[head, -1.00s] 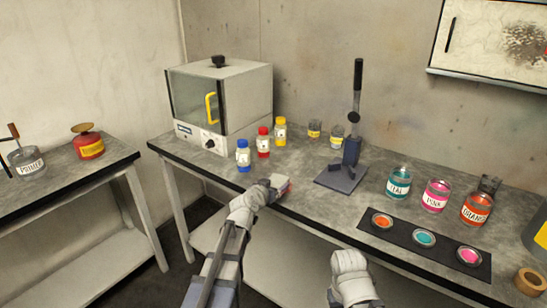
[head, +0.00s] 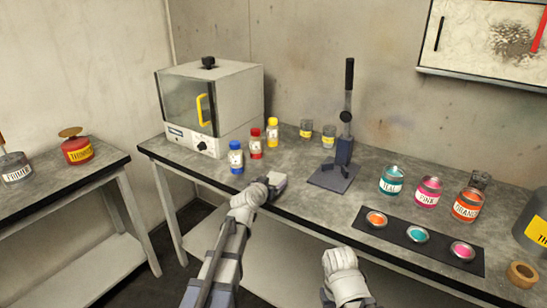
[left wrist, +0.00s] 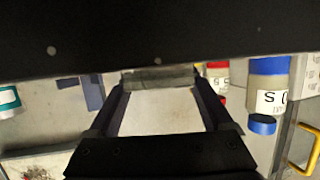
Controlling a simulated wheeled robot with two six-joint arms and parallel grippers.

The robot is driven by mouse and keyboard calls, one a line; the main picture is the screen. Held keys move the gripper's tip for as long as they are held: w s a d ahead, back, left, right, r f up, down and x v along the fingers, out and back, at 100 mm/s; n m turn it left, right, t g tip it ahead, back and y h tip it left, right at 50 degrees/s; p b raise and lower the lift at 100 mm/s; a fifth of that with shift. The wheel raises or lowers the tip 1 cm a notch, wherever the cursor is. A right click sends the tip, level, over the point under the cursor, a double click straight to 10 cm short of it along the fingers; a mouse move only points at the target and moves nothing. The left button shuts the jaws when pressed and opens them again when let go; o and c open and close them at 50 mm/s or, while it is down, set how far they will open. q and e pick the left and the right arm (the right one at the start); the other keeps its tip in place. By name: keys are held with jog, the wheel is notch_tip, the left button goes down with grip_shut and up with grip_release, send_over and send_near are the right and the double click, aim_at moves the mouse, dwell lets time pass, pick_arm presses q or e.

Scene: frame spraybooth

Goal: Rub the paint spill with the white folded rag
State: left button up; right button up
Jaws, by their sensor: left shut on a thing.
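My left gripper (head: 277,181) is at the front edge of the grey workbench (head: 215,172), in front of the paint bottles. It is shut on a small pale, folded thing, which looks like the white folded rag; it shows as a shaded grey strip (left wrist: 158,79) between the fingertips in the left wrist view. Whether it touches the benchtop I cannot tell. No paint spill can be made out; the gripper and rag hide the benchtop under them. My right arm's white wrist shows low in the head view, but its gripper is hidden.
Blue (head: 236,157), red (head: 256,143) and yellow (head: 272,132) bottles stand behind my left gripper, beside an oven (head: 235,95). A lever press (head: 340,165) stands right. Teal (head: 392,181), pink (head: 428,191) and orange (head: 467,205) jars stand behind a dark mat (head: 385,233).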

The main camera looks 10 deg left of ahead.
pick_arm(q)
jog(key=shift+w+d, duration=0.3)
jog(key=shift+w, duration=0.5)
jog(key=shift+w+d+r+p, duration=0.25)
jog(key=shift+w+r+p, duration=0.1)
jog(key=shift+w, duration=0.2)
notch_tip(320, 180, up, 2)
jog(key=shift+s+r+p, duration=0.1)
jog(key=shift+p, duration=0.75)
notch_tip(320, 180, up, 5)
jog(key=p, duration=0.5)
jog(key=shift+a, duration=0.1)
